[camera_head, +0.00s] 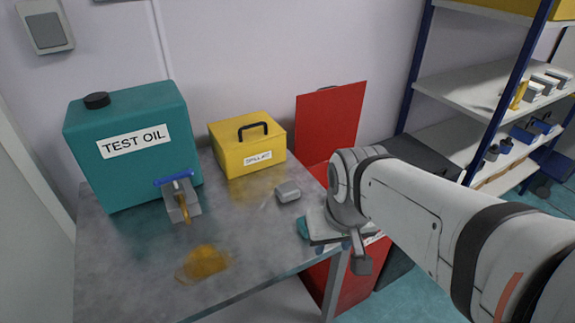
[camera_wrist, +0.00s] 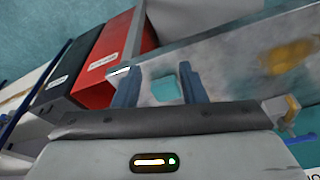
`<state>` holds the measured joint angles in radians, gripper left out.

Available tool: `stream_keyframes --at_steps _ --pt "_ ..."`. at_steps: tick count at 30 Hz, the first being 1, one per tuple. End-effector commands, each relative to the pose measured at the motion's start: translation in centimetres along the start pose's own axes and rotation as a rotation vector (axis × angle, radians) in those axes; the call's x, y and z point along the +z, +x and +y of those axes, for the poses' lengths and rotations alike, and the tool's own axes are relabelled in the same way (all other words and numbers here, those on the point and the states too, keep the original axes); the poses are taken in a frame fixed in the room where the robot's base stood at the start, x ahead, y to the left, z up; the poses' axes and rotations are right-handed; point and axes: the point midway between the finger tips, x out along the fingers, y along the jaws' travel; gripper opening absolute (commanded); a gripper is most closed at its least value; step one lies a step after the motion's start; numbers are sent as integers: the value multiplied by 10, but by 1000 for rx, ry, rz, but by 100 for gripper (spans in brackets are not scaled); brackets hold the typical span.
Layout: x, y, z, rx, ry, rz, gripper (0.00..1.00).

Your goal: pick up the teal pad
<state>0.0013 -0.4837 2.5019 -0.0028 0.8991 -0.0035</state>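The teal pad (camera_wrist: 167,90) lies near the edge of the grey table (camera_wrist: 215,75) in the wrist view, seen between the two blue fingers of my gripper (camera_wrist: 160,84). A gap shows on its left side, and its right edge comes close to or behind the right finger. I cannot tell whether they touch. In the head view my gripper (camera_head: 332,246) is over the table's right front corner, and only a teal piece of the pad (camera_head: 303,227) shows at its left. The rest is hidden by my gripper. The fingers are apart with no sign of a grip.
On the table are a teal TEST OIL can (camera_head: 140,165) with a blue-handled tap (camera_head: 177,190), a yellow spill kit box (camera_head: 245,160), a small grey block (camera_head: 288,191) and an orange-brown spill (camera_head: 204,263). A red bin (camera_head: 330,120) stands beside the table. Shelves (camera_head: 470,75) stand right.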

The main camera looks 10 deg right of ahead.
Motion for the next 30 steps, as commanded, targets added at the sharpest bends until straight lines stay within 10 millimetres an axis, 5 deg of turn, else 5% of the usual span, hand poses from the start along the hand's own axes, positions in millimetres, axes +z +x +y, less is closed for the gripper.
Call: stream_keyframes --at_steps 5,15,22,30 --pt "-12 -3 0 -1 -20 -20 53" --pt "-94 14 -1 -18 -188 -151 80" --pt "-126 41 -2 -32 -270 -211 80" --pt "-129 66 -2 -37 -292 -226 80"
